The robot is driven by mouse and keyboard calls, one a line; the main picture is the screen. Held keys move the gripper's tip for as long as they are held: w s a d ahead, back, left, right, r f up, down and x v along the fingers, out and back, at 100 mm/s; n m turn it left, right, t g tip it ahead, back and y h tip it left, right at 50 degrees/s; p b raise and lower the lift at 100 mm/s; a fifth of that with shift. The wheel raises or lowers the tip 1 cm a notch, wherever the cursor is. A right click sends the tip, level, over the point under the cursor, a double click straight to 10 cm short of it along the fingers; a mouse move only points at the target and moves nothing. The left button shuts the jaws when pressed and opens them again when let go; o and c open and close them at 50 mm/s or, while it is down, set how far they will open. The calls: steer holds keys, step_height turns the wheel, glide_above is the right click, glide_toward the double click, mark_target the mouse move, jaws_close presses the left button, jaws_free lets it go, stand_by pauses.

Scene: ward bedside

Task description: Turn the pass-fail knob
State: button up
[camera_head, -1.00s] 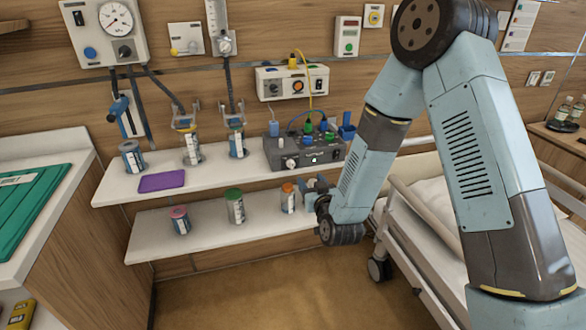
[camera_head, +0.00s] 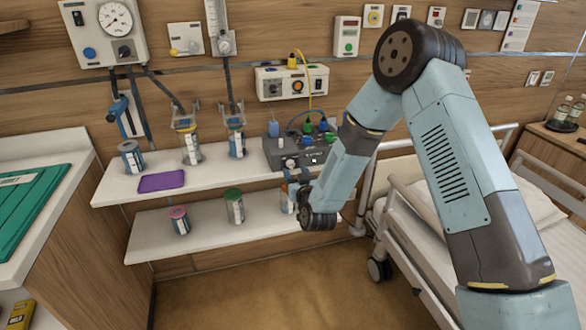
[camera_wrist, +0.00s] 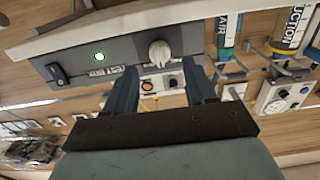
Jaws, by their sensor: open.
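A grey control box (camera_head: 283,153) stands at the right end of the upper wall shelf. Its white knob (camera_head: 291,162) is on the left of its front face. In the wrist view the picture is upside down, and the knob (camera_wrist: 159,52) shows ahead, between the lines of my two fingers. My gripper (camera_wrist: 162,85) is open and empty, its fingers apart from the knob. In the head view my gripper (camera_head: 297,182) is low in front of the box, partly hidden by my wrist. A pass-fail label is not legible.
An orange-capped jar (camera_head: 288,200) on the lower shelf is partly covered by my wrist. The bed (camera_head: 420,215) stands at right; open floor lies in front.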

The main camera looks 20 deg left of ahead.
mark_target(293, 166)
steer(key=shift+x, duration=1.95)
steer(key=c, duration=1)
steer(key=shift+d+m, duration=0.1)
steer(key=shift+m, duration=0.2)
steer(key=m, duration=0.3)
steer(key=shift+w+m, duration=0.1)
steer(key=shift+m, duration=0.2)
steer(key=shift+d+f+m, duration=0.1)
steer(key=shift+d+m, duration=0.1)
steer(key=shift+m, duration=2.1)
